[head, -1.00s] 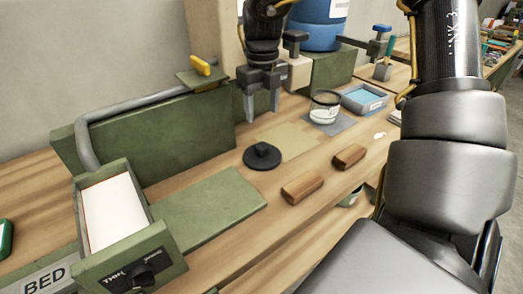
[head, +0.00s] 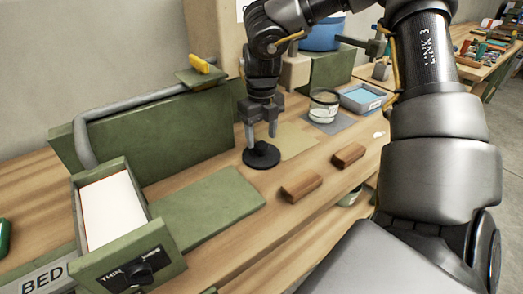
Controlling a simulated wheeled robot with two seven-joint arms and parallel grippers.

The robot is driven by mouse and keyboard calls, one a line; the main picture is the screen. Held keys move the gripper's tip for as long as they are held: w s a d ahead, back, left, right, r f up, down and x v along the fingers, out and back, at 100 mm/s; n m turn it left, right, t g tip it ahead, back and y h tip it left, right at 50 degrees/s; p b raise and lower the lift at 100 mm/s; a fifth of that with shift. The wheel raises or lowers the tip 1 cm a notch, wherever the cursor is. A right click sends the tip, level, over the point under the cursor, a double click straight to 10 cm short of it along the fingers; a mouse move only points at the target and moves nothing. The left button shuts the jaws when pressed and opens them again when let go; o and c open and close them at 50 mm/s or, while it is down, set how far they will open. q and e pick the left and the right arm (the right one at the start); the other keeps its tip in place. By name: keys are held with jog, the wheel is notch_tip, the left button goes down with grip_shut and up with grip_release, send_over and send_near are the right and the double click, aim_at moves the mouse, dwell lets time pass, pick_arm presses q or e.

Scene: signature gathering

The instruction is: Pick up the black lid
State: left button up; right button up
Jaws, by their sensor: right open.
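The black lid (head: 261,158) is a round disc with a raised knob, lying on the wooden bench beside the tan mat. My right gripper (head: 261,143) is above it, pointing down, with its two fingers apart around the area of the knob. The fingertips hide much of the knob, and I cannot tell whether they touch it. My left gripper does not show.
A green mat (head: 210,208) lies to the left, near a green box with white paper (head: 112,210). Two wooden blocks (head: 302,187) (head: 348,155) lie to the right. A glass jar (head: 323,106) and a blue-grey tray (head: 363,99) stand behind. A green panel (head: 170,135) stands at the left.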

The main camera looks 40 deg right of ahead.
aim_at(261, 144)
notch_tip(261, 144, down, 3)
jog(key=shift+f, duration=0.2)
jog(key=c, duration=1)
notch_tip(261, 144, up, 10)
